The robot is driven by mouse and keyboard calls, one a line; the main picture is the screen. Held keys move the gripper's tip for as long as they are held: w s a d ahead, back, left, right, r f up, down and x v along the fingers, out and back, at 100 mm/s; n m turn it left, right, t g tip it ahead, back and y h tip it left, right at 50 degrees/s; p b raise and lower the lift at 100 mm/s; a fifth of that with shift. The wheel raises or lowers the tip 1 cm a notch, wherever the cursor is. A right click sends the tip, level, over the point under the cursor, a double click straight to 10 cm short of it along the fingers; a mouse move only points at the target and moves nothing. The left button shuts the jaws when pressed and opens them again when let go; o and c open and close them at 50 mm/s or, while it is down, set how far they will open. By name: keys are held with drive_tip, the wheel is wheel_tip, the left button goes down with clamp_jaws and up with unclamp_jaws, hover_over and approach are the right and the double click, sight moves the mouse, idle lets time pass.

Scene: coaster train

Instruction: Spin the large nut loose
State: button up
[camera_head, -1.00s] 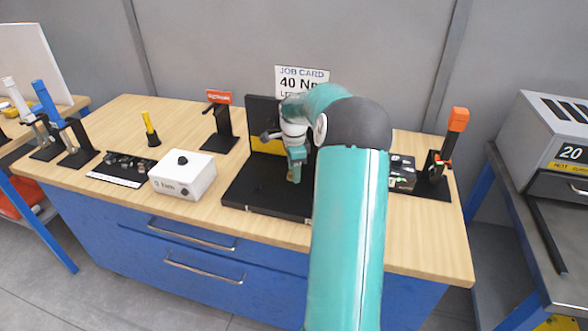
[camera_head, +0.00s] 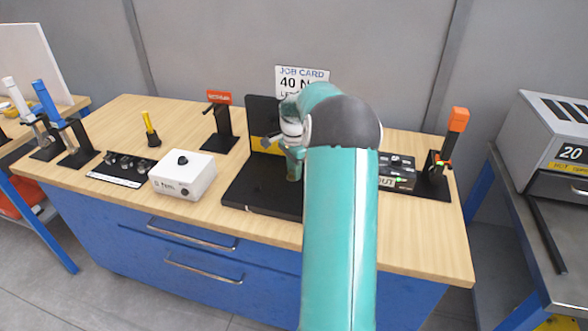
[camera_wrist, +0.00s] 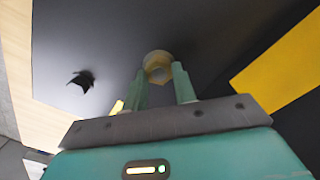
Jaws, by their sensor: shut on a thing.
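The large nut (camera_wrist: 158,66) is a brass-coloured hexagonal ring in the wrist view, against a dark plate. My gripper (camera_wrist: 162,80) is shut on it, with one green finger on each side. In the head view my gripper (camera_head: 293,168) is at the black fixture (camera_head: 262,190) on the bench, in front of its upright plate. My arm hides the fixture's right part, and the nut cannot be made out there.
A white box with a black knob (camera_head: 183,176) stands left of the fixture. A black stand (camera_head: 220,130) is behind it. An orange-handled tool (camera_head: 455,125) stands at the right. Bare wood (camera_head: 120,115) lies at the back left.

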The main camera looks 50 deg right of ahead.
drive_tip(key=n, duration=0.3)
drive_tip(key=shift+w+n, duration=0.1)
drive_tip(key=shift+n, duration=0.3)
drive_tip(key=n, duration=0.3)
drive_tip(key=shift+n, duration=0.3)
drive_tip(key=n, duration=0.3)
drive_tip(key=shift+w+n, duration=0.1)
drive_tip(key=shift+n, duration=0.2)
drive_tip(key=n, duration=0.3)
drive_tip(key=shift+n, duration=0.3)
drive_tip(key=n, duration=0.6)
drive_tip(key=shift+a, duration=0.15)
drive_tip(key=n, duration=0.5)
drive_tip(key=shift+a+n, duration=0.15)
drive_tip(key=shift+n, duration=0.15)
drive_tip(key=shift+f, duration=0.1)
